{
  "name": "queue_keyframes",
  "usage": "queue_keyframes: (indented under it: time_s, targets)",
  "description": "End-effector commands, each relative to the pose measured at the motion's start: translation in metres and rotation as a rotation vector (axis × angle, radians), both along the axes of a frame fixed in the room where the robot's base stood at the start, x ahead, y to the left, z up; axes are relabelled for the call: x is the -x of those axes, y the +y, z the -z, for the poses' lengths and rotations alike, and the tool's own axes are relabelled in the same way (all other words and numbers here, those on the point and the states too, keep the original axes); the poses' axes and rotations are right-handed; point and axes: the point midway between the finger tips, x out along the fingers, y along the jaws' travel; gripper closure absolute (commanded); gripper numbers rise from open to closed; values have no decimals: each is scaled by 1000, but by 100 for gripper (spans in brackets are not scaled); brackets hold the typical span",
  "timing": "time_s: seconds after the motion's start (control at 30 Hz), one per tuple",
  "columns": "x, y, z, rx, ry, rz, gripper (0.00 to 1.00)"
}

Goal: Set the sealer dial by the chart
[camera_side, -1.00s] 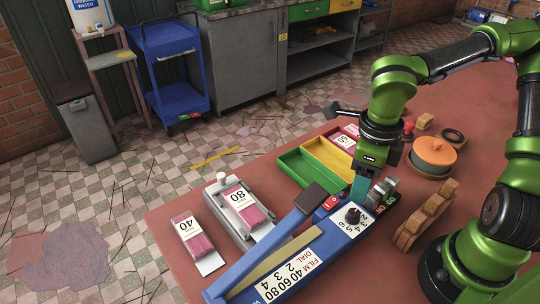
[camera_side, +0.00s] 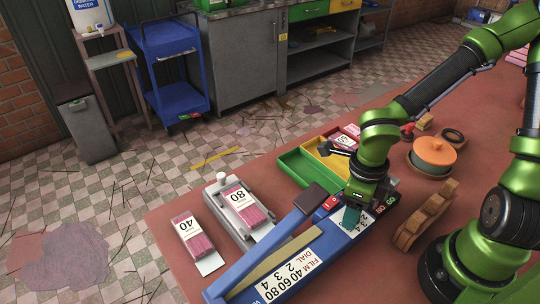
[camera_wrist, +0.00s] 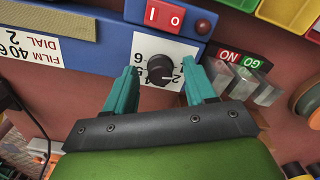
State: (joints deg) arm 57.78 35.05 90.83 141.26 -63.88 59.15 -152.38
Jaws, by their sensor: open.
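The blue sealer (camera_side: 245,272) lies along the table's front edge. Its chart label (camera_side: 290,270) reads film 40, 60, 80 over dial 2, 3, 4. The black dial knob (camera_wrist: 160,70) sits on a white numbered plate (camera_wrist: 148,48); its pale mark points right, near what looks like a 2. My gripper (camera_wrist: 161,68) is open, its teal fingers on either side of the knob; I cannot tell if they touch it. In the side view my gripper (camera_side: 351,217) hides the dial. A pink pack marked 80 (camera_side: 240,204) lies on a grey stand; a pack marked 40 (camera_side: 190,234) lies left of it.
Red I/O switch (camera_wrist: 165,15) and NO/GO blocks (camera_wrist: 240,60) sit close to the dial. Green (camera_side: 296,168) and yellow (camera_side: 320,150) trays lie behind the sealer. A wooden rack (camera_side: 425,218) and an orange-lidded pot (camera_side: 434,151) stand to the right.

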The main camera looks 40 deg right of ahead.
Motion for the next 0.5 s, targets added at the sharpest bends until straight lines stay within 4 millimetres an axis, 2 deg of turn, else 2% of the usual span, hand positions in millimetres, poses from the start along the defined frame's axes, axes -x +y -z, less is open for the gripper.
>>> queue_keyframes:
  time_s: [0.13,0.5]
  targets:
    - [0,0,0,0,0,0,45]
    - [0,0,0,0,0,-1,100]
